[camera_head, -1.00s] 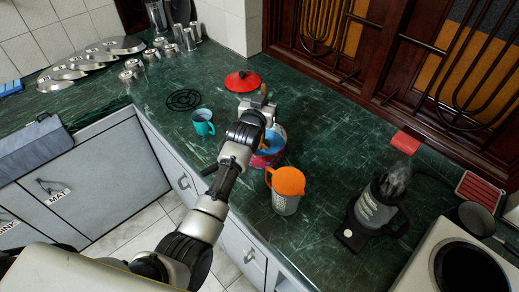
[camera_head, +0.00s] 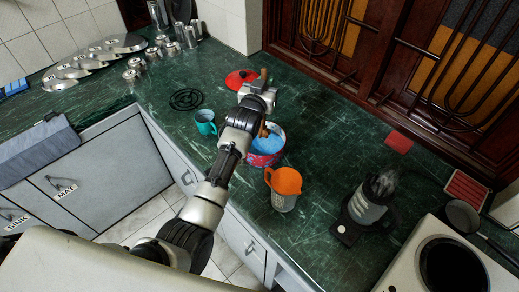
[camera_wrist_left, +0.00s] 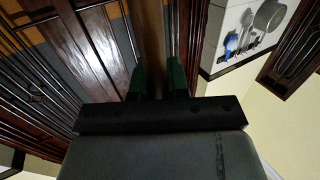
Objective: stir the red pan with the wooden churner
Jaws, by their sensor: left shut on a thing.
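The red pan (camera_head: 266,160), patterned on its side and with blue contents (camera_head: 269,143), stands on the green counter. My left gripper (camera_head: 268,92) is above the pan and shut on the wooden churner (camera_head: 264,131), whose lower part shows at the pan's far-left side. The churner's top sticks up above the gripper. Whether its tip touches the contents is hidden. In the left wrist view the churner's wooden shaft (camera_wrist_left: 152,45) stands between the green fingers. My right gripper is not in view.
An orange-lidded jug (camera_head: 284,190) stands just right of the pan and a teal cup (camera_head: 205,121) to its left. A red lid (camera_head: 240,78) lies behind. A kettle (camera_head: 368,205) and a stove (camera_head: 430,265) are at right.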

